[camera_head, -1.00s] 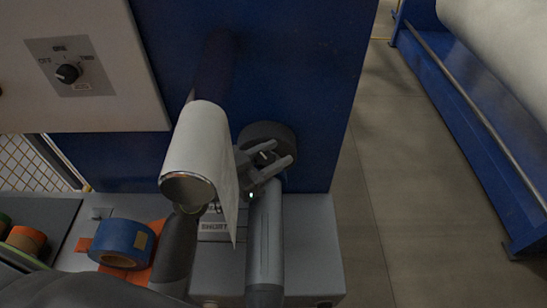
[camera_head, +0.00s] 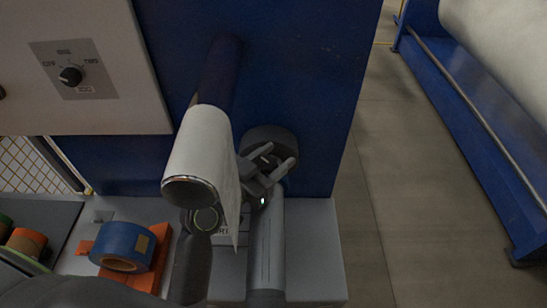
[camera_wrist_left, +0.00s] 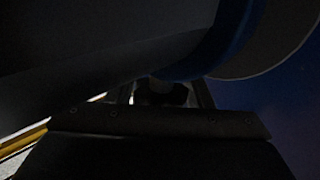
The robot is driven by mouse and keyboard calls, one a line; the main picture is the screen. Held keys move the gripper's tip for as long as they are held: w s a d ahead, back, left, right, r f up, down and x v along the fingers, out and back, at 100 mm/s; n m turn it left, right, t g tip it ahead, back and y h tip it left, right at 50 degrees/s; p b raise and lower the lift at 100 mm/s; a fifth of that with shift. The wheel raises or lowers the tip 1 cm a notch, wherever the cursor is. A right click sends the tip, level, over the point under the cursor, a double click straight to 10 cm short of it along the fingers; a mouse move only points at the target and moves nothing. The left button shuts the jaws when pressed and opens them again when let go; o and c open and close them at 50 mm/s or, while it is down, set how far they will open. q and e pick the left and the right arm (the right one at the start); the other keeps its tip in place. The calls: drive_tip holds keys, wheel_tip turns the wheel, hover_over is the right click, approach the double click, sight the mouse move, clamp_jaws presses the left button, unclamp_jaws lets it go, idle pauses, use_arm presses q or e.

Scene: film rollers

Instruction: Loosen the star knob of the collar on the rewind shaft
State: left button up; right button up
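A dark round part (camera_head: 258,135), which looks like the collar on the rewind shaft, stands out from the blue panel beside a white roll (camera_head: 196,150). My left gripper (camera_head: 279,156) is in front of this part, its two grey fingers apart and overlapping its lower edge. I cannot tell whether they touch it. In the left wrist view, a dark lumpy shape (camera_wrist_left: 165,95), possibly the star knob, shows between the fingers; the picture is very dark. The knob is not clearly seen in the head view. My right gripper is not seen.
The white roll with its hanging sheet is close left of the gripper. A blue tape roll (camera_head: 122,243) lies on an orange piece at the lower left. A switch plate (camera_head: 72,70) is at upper left. Open floor (camera_head: 385,190) lies right.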

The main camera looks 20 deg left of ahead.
use_arm(q)
drive_tip(key=shift+o, duration=1.4)
drive_tip(key=shift+m+h, duration=0.3)
